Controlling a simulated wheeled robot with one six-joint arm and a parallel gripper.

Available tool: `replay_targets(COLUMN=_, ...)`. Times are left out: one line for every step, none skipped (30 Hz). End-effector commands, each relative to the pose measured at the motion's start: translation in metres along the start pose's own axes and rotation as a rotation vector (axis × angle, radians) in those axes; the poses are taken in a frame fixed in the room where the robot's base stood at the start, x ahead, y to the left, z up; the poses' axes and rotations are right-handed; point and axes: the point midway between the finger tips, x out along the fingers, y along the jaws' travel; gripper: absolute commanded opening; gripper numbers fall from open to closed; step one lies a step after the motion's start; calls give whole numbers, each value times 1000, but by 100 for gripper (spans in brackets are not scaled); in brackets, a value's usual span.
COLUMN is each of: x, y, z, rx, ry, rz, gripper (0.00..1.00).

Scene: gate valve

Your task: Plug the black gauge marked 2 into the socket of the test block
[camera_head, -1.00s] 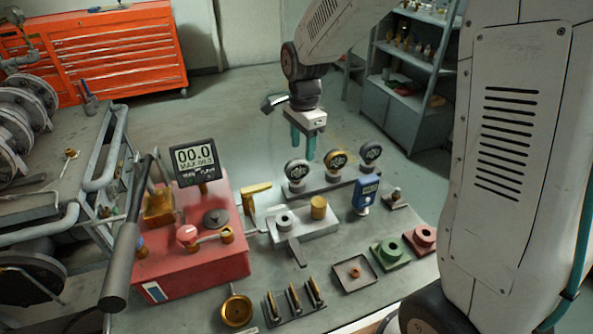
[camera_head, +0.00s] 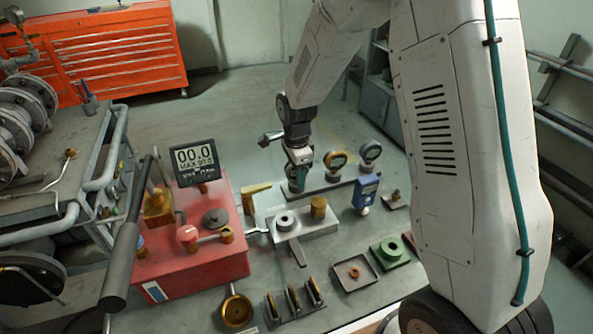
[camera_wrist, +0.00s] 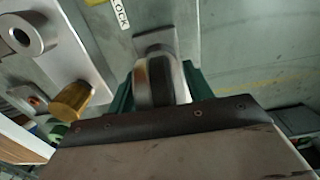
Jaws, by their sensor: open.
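Gauges stand on a grey rack plate (camera_head: 318,183). The left gauge (camera_wrist: 158,80) has my gripper (camera_head: 298,184) around it. In the wrist view its dark, metal-edged body sits between the green fingers of my gripper (camera_wrist: 160,90), which are open. The head view mostly hides this gauge behind the gripper, and its number cannot be read. A gold-rimmed gauge (camera_head: 335,160) and a dark gauge (camera_head: 370,151) stand to the right. The grey test block (camera_head: 305,230), with a round socket (camera_head: 284,221) and a gold cylinder (camera_head: 318,207), is in front of the rack.
A red unit (camera_head: 195,262) with a digital display (camera_head: 195,161) stands left of the block. A blue device (camera_head: 366,191), green ring block (camera_head: 388,251), square tray (camera_head: 354,272) and several upright brass pins (camera_head: 294,298) stand around it. A black lever (camera_head: 122,265) rises at left.

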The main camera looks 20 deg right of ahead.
Motion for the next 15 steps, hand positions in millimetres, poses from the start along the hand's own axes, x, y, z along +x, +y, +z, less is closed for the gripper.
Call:
replay_targets(x=0, y=0, z=0, rx=0, ry=0, rz=0, gripper=51)
replay_targets(x=0, y=0, z=0, rx=0, ry=0, rz=0, gripper=51)
replay_targets(x=0, y=0, z=0, rx=0, ry=0, rz=0, gripper=51)
replay_targets(x=0, y=0, z=0, rx=0, ry=0, rz=0, gripper=51)
replay_targets(x=0, y=0, z=0, rx=0, ry=0, rz=0, gripper=48)
replay_targets(x=0, y=0, z=0, rx=0, ry=0, rz=0, gripper=37)
replay_targets(x=0, y=0, z=0, rx=0, ry=0, rz=0, gripper=29)
replay_targets(x=0, y=0, z=0, rx=0, ry=0, rz=0, gripper=20)
replay_targets(x=0, y=0, z=0, rx=0, ry=0, rz=0, gripper=9)
replay_targets(x=0, y=0, z=0, rx=0, ry=0, rz=0, gripper=1)
replay_targets(x=0, y=0, z=0, rx=0, ry=0, rz=0, gripper=0)
replay_targets(x=0, y=0, z=0, rx=0, ry=0, rz=0, gripper=0)
replay_targets(x=0, y=0, z=0, rx=0, ry=0, rz=0, gripper=0)
replay_targets(x=-1, y=0, z=0, rx=0, ry=0, rz=0, gripper=0)
replay_targets(x=-1, y=0, z=0, rx=0, ry=0, rz=0, gripper=0)
